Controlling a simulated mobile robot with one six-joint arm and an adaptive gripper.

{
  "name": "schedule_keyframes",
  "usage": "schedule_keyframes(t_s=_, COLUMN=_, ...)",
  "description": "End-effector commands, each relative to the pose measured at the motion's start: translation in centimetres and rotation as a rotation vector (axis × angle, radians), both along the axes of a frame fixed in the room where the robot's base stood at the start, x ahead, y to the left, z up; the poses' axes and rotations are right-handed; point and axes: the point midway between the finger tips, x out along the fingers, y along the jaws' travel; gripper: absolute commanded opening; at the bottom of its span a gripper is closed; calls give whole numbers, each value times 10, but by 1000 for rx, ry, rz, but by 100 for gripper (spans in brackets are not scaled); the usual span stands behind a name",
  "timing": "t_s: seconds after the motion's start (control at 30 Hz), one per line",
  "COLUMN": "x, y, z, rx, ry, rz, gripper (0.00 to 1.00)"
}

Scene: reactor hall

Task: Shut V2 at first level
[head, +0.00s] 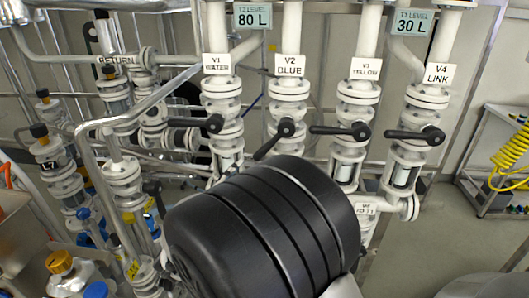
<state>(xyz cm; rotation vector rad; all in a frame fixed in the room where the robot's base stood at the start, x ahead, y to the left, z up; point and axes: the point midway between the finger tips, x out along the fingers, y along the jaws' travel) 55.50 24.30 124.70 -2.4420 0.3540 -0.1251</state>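The V2 valve, labelled "V2 BLUE" (290,65), is on a white vertical pipe in the middle of the head view. Its black lever handle (274,140) slants from the pivot on the right down to the lower left, between upright and level. A pale sign (252,16) reading "T2 LEVEL 80 L" hangs at the upper left of V2. A large black ribbed part of my arm (265,235) fills the lower middle, below the V2 lever, and hides the lower part of that pipe. My gripper does not show.
V1 (197,123), V3 (340,130) and V4 (413,134) have near-level black levers beside V2. Another sign (411,21) reads "30 L". Pipes and small valves crowd the left. A yellow coiled hose (510,155) hangs at the right, with open floor (440,245) below.

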Motion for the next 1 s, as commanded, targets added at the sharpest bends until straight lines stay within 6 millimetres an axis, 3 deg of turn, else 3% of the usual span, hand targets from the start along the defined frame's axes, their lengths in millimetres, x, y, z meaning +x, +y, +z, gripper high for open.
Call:
schedule_keyframes(t_s=0.3, x=69, y=-22, z=-1, rx=2, ry=-1, rz=-4, gripper=39)
schedule_keyframes(t_s=0.5, x=105, y=-33, z=-1, rx=1, ry=-1, rz=-3, gripper=39)
schedule_keyframes(t_s=0.7, x=124, y=-37, z=0, rx=0, ry=1, rz=-1, gripper=39)
schedule_keyframes(t_s=1.0, x=127, y=-38, z=0, rx=0, ry=1, rz=1, gripper=39)
